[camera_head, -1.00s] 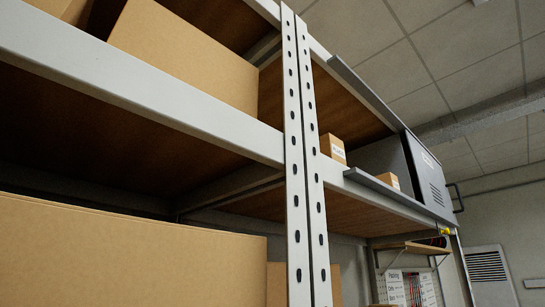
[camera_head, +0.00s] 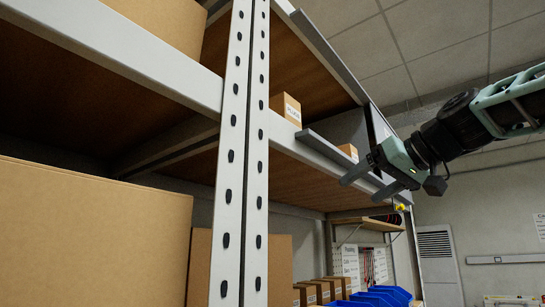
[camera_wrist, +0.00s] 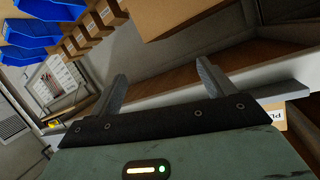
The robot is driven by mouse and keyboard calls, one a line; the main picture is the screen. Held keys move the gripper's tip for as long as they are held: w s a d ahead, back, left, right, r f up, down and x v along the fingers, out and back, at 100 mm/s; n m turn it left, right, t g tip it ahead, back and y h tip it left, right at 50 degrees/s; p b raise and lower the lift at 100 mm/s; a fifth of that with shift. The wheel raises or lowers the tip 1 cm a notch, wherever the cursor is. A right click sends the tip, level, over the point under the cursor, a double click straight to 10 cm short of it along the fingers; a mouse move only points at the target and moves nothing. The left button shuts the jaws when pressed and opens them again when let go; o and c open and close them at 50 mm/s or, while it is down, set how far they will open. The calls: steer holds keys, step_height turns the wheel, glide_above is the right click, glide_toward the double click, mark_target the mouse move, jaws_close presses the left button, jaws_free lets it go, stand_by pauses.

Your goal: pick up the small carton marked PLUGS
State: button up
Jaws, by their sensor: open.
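In the wrist view a small carton (camera_wrist: 278,117) shows at the right edge, its white label upside down and cut off, with letters like "PL". One (camera_head: 286,108) is left of a grey lip and shows a white label too small to read surely. My gripper (camera_head: 362,190) is open and empty in front of the lip, right of both cartons. Its spread fingers (camera_wrist: 162,70) also show in the wrist view.
The grey lip (camera_head: 335,153) runs along the shelf front. A slotted upright (camera_head: 240,150) stands left of the cartons. Large cartons (camera_head: 90,230) fill the left. Blue bins (camera_head: 385,296) are lower right.

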mark_target(294, 103)
steer(key=s+a+r+n+y, duration=0.25)
steer(key=s+r, duration=0.25)
steer(key=r, duration=0.3)
steer(key=s+a+r+n+y, duration=0.1)
steer(key=s+r+n+y, duration=0.3)
steer(key=r, duration=0.5)
steer(key=shift+m+h, duration=0.55)
steer(key=shift+h, duration=0.1)
steer(key=p+x, duration=0.2)
steer(key=x, duration=0.1)
steer(key=p+x, duration=0.2)
steer(key=x, duration=0.2)
steer(key=s+p+x, duration=0.1)
steer(key=p+x, duration=0.1)
steer(key=x, duration=0.2)
steer(key=shift+a+r, duration=0.3)
steer(key=shift+a, duration=0.15)
steer(key=shift+w+a+p, duration=0.3)
steer(key=shift+p, duration=0.05)
steer(key=p+x, duration=0.4)
steer(key=shift+a+r, duration=0.2)
steer(key=shift+a, duration=0.05)
steer(key=shift+w+a+f, duration=0.15)
steer(key=shift+w+a, duration=0.05)
steer(key=shift+a, duration=0.1)
steer(key=c, duration=1.2)
